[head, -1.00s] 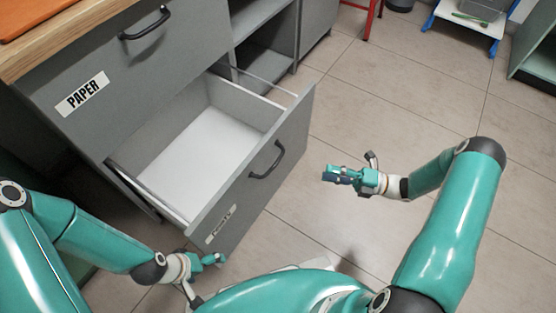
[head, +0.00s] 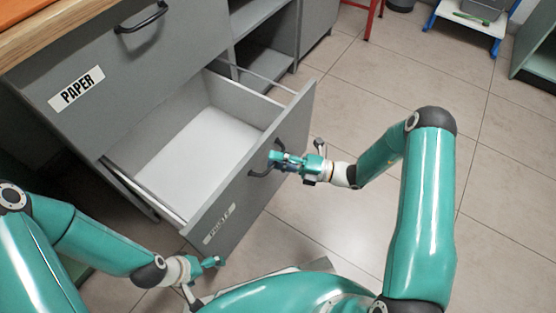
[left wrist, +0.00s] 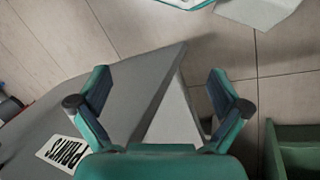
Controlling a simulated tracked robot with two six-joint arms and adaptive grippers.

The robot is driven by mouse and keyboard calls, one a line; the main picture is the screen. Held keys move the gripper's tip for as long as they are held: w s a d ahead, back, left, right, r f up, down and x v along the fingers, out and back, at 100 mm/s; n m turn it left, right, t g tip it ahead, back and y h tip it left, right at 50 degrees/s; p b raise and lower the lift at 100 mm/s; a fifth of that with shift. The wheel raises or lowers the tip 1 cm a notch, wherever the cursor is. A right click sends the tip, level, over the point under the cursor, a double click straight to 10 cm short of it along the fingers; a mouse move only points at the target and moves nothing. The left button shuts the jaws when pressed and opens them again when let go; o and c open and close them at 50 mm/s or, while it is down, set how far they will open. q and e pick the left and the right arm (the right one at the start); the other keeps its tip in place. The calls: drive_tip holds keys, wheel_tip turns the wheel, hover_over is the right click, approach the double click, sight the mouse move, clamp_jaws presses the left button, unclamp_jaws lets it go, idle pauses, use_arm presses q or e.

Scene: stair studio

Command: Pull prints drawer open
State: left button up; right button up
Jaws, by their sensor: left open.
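The prints drawer (head: 296,118) stands well open from the grey cabinet, and its white floor is empty. Its front carries a PRINTS label (head: 219,222) and a dark bar handle (head: 261,172). My right gripper (head: 277,161) is at the handle and overlaps its upper right end; whether its jaws are closed around the bar is unclear. My left gripper (head: 214,262) is open and empty near the drawer front's lower left corner. In the left wrist view, the open left jaws (left wrist: 160,84) frame the drawer front's edge, with the PRINTS label (left wrist: 62,153) at lower left.
The closed PAPER drawer (head: 120,65) sits above, under a wooden top (head: 40,32). Open shelves (head: 262,62) stand behind the drawer. A blue-legged white table (head: 468,22) and a red stool (head: 370,18) are farther off. Tiled floor (head: 345,100) to the right is clear.

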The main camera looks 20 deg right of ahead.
drive_tip(key=shift+a, duration=0.15)
clamp_jaws()
idle(0.4)
